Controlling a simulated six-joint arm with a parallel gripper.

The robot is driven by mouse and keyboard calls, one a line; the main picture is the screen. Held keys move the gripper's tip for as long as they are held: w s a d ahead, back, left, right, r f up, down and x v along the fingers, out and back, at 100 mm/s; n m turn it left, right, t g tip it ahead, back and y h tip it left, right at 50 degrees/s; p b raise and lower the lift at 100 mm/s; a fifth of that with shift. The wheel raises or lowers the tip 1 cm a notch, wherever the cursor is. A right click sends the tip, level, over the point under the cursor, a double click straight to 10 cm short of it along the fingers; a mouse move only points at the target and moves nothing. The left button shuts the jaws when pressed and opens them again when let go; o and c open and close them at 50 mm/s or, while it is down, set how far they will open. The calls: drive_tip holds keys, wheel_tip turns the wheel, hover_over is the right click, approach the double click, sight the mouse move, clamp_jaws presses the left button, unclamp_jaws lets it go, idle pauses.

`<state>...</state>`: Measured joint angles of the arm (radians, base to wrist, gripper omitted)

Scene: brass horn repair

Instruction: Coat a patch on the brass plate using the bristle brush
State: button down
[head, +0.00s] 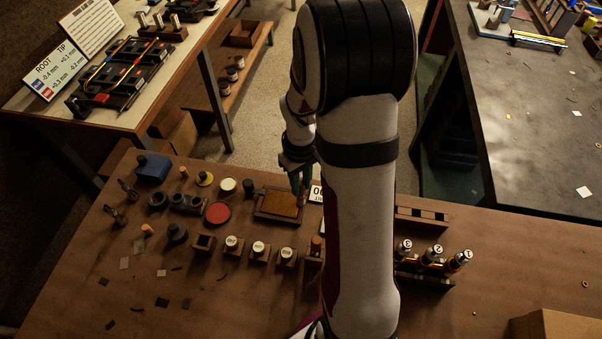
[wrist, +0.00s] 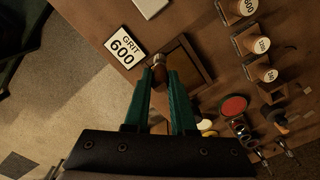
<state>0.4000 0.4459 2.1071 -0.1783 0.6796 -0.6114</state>
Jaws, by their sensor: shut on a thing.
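The brass plate (head: 278,206) lies in a dark wooden frame on the brown bench, left of my arm. It also shows in the wrist view (wrist: 186,66), partly covered by my fingers. My gripper (head: 300,185), with teal fingers, is over the plate's right side in the head view. In the wrist view my gripper (wrist: 160,76) is shut on the bristle brush (wrist: 158,60), of which a small pale end shows between the fingertips. Its bristles are hard to make out, and I cannot tell whether they touch the plate.
A "GRIT 600" card (wrist: 125,47) lies beside the frame. Several labelled grit blocks (head: 259,249) stand in front. Numbered cylinders (head: 432,255) sit in a rack at right.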

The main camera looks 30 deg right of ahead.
drive_tip(key=shift+w+a+r, duration=0.1)
drive_tip(key=shift+w+a, duration=0.2)
drive_tip(key=shift+a, duration=0.05)
drive_tip(key=shift+w+a, duration=2.95)
drive_tip(key=shift+w, duration=0.05)
drive_tip(key=shift+a, duration=0.25)
drive_tip(key=shift+s+a, duration=0.15)
drive_tip(key=shift+s, duration=0.15)
drive_tip(key=shift+s+d, duration=3.2)
drive_tip(key=shift+d, duration=0.1)
drive_tip(key=shift+s, duration=0.25)
drive_tip(key=shift+s+a, duration=0.1)
drive_tip(key=shift+a, duration=0.2)
drive_tip(key=shift+w+a, duration=3.2)
drive_tip(key=shift+w, duration=0.05)
drive_tip(key=shift+w+a, duration=0.1)
drive_tip(key=shift+w, duration=0.05)
wheel_tip(320, 180, up, 8)
